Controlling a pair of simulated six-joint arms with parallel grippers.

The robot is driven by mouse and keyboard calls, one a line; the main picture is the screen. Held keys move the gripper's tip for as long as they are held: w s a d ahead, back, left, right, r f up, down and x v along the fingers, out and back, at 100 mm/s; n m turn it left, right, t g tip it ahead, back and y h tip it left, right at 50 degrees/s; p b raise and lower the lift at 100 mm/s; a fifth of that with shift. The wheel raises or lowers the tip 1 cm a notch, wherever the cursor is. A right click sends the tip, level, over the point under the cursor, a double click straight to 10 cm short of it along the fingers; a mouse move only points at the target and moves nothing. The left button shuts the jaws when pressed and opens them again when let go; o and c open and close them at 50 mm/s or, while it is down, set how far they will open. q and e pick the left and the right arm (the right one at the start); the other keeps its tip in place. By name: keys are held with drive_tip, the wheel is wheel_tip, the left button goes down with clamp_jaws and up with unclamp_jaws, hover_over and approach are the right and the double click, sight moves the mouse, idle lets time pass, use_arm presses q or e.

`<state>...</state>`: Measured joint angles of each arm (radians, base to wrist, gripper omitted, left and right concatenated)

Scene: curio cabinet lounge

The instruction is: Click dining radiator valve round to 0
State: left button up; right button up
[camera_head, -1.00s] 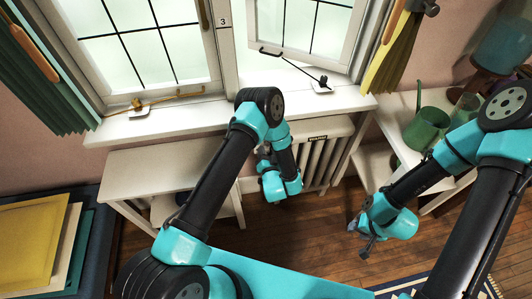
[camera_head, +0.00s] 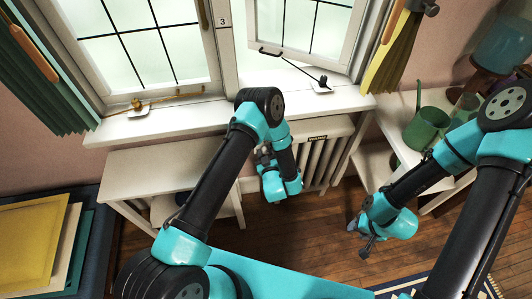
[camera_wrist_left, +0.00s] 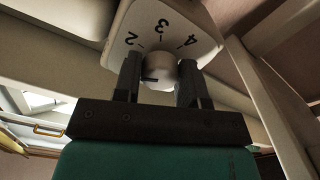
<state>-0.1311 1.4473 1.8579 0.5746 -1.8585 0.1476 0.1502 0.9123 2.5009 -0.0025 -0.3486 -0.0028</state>
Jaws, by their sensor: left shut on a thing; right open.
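The radiator valve shows in the left wrist view as a pale round knob (camera_wrist_left: 157,74) under a cream dial plate (camera_wrist_left: 165,25) with the numbers 2, 3 and 4 visible. A dark mark shows on the knob; which number it points at I cannot tell. My left gripper (camera_wrist_left: 160,82) is shut on the knob, one dark finger on each side. In the head view my left gripper (camera_head: 264,155) is beside the white radiator (camera_head: 324,165) under the window sill, and my arm hides the valve. My right gripper (camera_head: 363,238) is open and empty, over the wooden floor.
A white window sill (camera_head: 190,117) runs above the radiator. A white shelf unit (camera_head: 160,168) stands to its left. A green watering can (camera_head: 426,128) stands on white shelving at the right. The wooden floor (camera_head: 300,228) below is clear.

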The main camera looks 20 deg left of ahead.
use_arm(q)
drive_tip(key=n, duration=1.3)
drive_tip(key=shift+n, duration=0.3)
idle(0.3)
drive_tip(key=o, duration=0.9)
